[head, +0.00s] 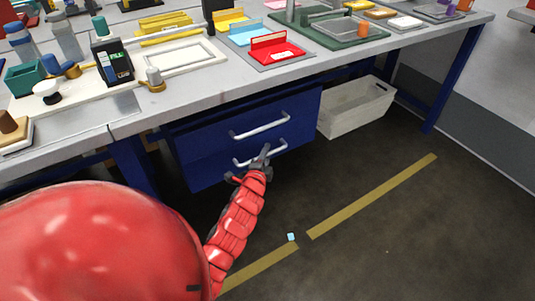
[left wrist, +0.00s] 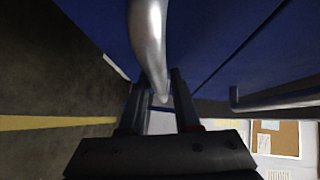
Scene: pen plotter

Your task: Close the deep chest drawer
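The blue drawer chest (head: 222,135) hangs under the workbench, with an upper silver handle (head: 260,126) and a lower silver handle (head: 245,161). The lower, deep drawer (head: 205,176) has a plain blue front; I cannot tell how far it stands out. My left gripper (head: 263,157) is at the lower handle. In the left wrist view the lower handle (left wrist: 150,45) runs down toward the space between the two dark fingers (left wrist: 158,100), which stand apart with a gap showing. I cannot tell whether they touch the bar. My right gripper is not in view.
A pale bin (head: 355,108) stands right of the chest under the bench. Blue bench legs (head: 455,80) rise at the right. A small light-blue cube (head: 291,237) lies on the floor by the yellow line (head: 375,195). The bench top (head: 215,82) holds trays and tools. The right floor is clear.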

